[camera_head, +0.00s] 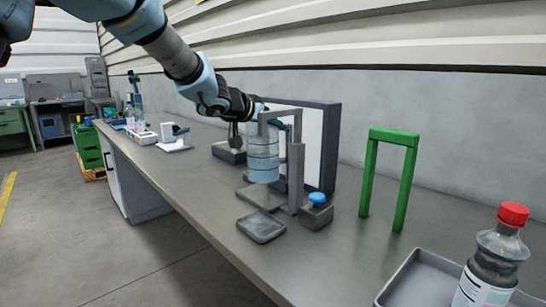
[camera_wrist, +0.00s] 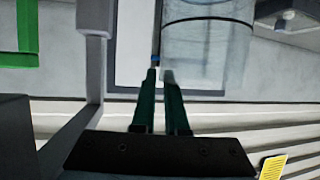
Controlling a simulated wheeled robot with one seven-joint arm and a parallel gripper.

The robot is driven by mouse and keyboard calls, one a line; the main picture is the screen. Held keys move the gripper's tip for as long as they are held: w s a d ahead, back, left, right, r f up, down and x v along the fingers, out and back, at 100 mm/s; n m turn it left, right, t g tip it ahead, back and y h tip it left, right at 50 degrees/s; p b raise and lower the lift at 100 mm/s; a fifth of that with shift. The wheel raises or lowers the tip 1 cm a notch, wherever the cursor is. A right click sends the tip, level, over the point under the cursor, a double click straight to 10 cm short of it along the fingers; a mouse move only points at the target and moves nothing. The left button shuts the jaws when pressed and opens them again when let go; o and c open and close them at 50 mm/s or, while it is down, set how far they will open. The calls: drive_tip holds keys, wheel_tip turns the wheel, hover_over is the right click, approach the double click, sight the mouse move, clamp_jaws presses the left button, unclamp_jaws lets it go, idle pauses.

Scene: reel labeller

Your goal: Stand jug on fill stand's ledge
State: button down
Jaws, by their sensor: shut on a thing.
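The jug (camera_head: 264,158) is a clear, bluish cylinder with dark bands. It is upright at the fill stand, under its overhead arm, and fills the upper right of the wrist view (camera_wrist: 208,42). The fill stand (camera_head: 296,178) is grey, with a post and a flat base. The jug's bottom appears at or just above the base; I cannot tell whether it touches the ledge. My gripper (camera_wrist: 160,74) is shut on the jug at its edge, its green fingers close together; the gripped part is mostly hidden. In the head view my wrist reaches in behind the jug.
A dark-framed white panel (camera_head: 316,145) stands behind. A green frame (camera_head: 390,175) and a red-capped bottle (camera_head: 490,265) are to the right.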

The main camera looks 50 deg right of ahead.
sight(270, 142)
wheel_tip(270, 142, down, 6)
drive_tip(key=shift+r+b, duration=0.1)
drive_tip(key=shift+b, duration=0.8)
drive_tip(key=c, duration=0.9)
unclamp_jaws()
drive_tip(key=v, duration=1.2)
drive_tip(key=shift+w, duration=0.1)
